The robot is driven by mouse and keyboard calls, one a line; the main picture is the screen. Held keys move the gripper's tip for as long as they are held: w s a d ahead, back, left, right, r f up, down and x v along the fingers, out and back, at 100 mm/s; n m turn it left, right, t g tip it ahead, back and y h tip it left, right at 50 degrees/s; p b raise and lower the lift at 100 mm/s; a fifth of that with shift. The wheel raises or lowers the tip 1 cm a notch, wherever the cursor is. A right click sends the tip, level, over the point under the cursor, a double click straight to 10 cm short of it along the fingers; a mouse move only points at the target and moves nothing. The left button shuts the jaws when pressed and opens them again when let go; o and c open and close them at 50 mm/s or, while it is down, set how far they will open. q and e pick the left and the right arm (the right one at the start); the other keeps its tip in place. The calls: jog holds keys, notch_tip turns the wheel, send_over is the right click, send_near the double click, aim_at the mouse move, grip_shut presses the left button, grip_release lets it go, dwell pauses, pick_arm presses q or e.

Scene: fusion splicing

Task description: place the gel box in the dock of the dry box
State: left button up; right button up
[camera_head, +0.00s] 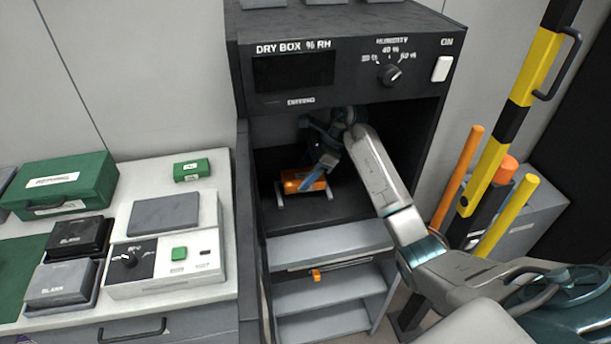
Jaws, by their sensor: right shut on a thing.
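The dry box (348,52) is a black cabinet with an open front. Inside it, on the dark floor, is the dock, of which light rails (279,195) show on both sides of an orange box. This orange box, which looks like the gel box (292,186), sits between the rails. My right arm reaches into the opening from the right. My right gripper (311,181) is at the right part of the gel box and is shut on it. The fingers hide part of the box, and I cannot tell if it rests fully in the dock. My left gripper is out of view.
The side walls and top of the opening surround my right arm closely. Grey steps (330,243) with an orange clip (316,275) lie below. A bench at left holds a green case (62,184), a grey device (165,262) and dark boxes (79,238).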

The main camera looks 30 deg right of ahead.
jog(key=shift+w+f+p, duration=0.1)
jog(key=shift+f+p, duration=0.95)
jog(key=shift+f, duration=0.7)
jog(key=o, duration=0.7)
jog(key=shift+f+b, duration=0.15)
jog(key=shift+b, duration=0.15)
jog(key=o, duration=0.4)
jog(key=shift+o, duration=0.5)
jog(key=shift+r, duration=0.25)
